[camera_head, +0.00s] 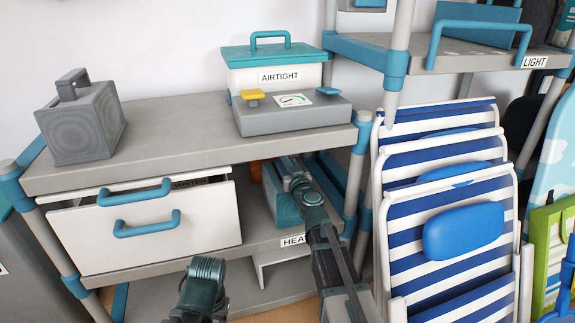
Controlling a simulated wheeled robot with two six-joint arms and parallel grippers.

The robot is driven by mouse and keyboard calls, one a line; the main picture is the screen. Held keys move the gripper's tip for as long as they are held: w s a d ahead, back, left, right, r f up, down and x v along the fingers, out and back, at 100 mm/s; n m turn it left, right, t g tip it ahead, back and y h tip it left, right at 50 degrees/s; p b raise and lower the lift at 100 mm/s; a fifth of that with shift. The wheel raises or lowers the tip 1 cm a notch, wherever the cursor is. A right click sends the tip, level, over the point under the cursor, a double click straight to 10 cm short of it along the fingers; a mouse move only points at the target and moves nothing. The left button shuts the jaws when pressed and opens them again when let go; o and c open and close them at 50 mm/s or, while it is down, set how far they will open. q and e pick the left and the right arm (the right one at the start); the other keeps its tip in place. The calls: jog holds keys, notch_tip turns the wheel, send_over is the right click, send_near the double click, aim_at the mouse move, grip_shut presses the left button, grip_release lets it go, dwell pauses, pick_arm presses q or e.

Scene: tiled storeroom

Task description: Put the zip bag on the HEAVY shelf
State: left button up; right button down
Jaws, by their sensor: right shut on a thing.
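The HEAVY shelf (262,236) is the lower board of the left rack, with its label (293,239) on the front edge partly covered by my right arm. My right gripper (288,182) reaches in between this board and the one above. It is shut on a teal and grey bag-like thing (283,208), which looks like the zip bag. The bag is at the right part of the HEAVY shelf, right of the white drawer box; whether its base touches the board is hard to tell. Part of my left arm shows at the bottom, but no left fingertips show.
A white box with teal handles (95,240), partly labelled WINTER, fills the shelf's left. An orange thing (256,172) sits behind the bag. The upper board (180,135) holds a grey weight, a scale and an AIRTIGHT box. Striped folding chairs (450,190) stand close on the right.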

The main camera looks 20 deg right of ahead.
jog(key=shift+f, duration=0.1)
jog(key=c, duration=0.9)
grip_release()
jog(key=shift+f, duration=0.1)
jog(key=o, duration=0.5)
jog(key=shift+c, duration=0.2)
jog(key=shift+r, duration=0.2)
jog(key=s, duration=1.2)
jog(key=shift+d, duration=0.25)
